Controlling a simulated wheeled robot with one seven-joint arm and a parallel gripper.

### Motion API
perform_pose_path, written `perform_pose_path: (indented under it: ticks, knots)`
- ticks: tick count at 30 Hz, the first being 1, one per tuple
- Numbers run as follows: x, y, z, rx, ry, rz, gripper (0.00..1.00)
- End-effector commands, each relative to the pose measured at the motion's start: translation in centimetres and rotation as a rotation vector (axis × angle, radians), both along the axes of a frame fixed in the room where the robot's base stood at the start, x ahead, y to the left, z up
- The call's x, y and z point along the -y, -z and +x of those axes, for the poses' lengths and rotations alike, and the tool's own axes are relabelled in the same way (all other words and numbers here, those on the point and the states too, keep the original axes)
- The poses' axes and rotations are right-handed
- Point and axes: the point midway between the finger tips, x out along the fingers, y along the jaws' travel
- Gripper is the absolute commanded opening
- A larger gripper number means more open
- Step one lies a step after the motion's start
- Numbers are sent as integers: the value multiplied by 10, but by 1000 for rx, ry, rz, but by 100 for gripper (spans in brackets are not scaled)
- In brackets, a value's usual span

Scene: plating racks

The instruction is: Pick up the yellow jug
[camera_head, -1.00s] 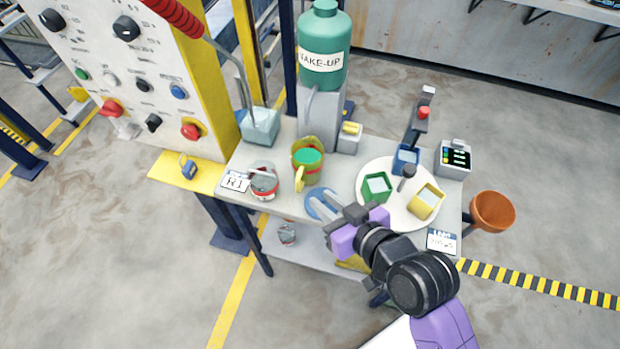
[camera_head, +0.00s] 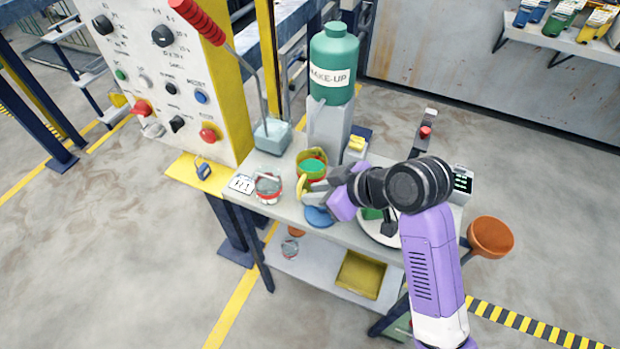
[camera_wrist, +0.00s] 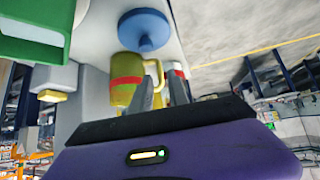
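The yellow jug (camera_head: 313,158) stands upright on the grey table, with green contents at its top and its handle (camera_head: 302,187) towards the front. In the wrist view the jug (camera_wrist: 124,88) shows a red band, and its yellow handle is at the fingertips. My gripper (camera_head: 318,188) is beside the jug's handle side. In the wrist view the fingers of my gripper (camera_wrist: 161,88) are apart, with the handle appearing at or between their tips. Contact cannot be made out.
A red-and-grey pot (camera_head: 268,188) stands left of the jug. A blue disc-shaped item (camera_head: 318,216) lies in front. The green MAKE-UP bottle (camera_head: 334,62) stands behind on a grey block. My arm partly hides a white round plate (camera_head: 375,232). An orange bowl (camera_head: 491,237) is right.

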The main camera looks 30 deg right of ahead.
Motion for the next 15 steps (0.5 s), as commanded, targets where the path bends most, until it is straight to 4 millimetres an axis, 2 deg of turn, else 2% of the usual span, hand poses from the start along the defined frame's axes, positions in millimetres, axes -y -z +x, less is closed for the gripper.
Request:
perform_pose_path:
  ticks: [15]
  knots:
    - [-17,38,43,-1,3,0,21]
